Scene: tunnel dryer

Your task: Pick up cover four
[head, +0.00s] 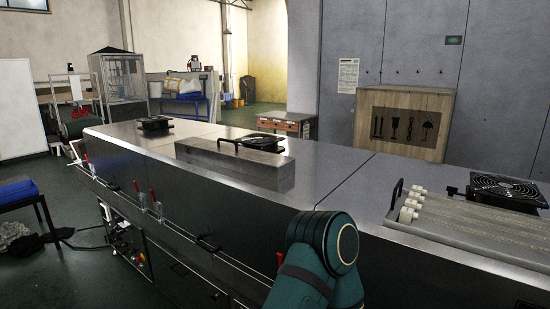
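A long metal tunnel dryer (330,185) runs from the lower right to the back left, its flat top split into panels by seams. A raised metal box-shaped piece (262,177) with a black bar handle (230,145) lies across the middle of its top. No number shows, so I cannot tell which part is cover four. Neither gripper is in view. Only a teal link of one of my arms shows at the bottom centre, in front of the dryer's side.
Black fans sit on the dryer top at the far end (155,124), behind the box-shaped piece (263,142) and at right (507,190). A panel with pale tubes (480,225) lies at right. Red-handled clamps (155,202) line the side. A blue-topped table (18,191) stands left.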

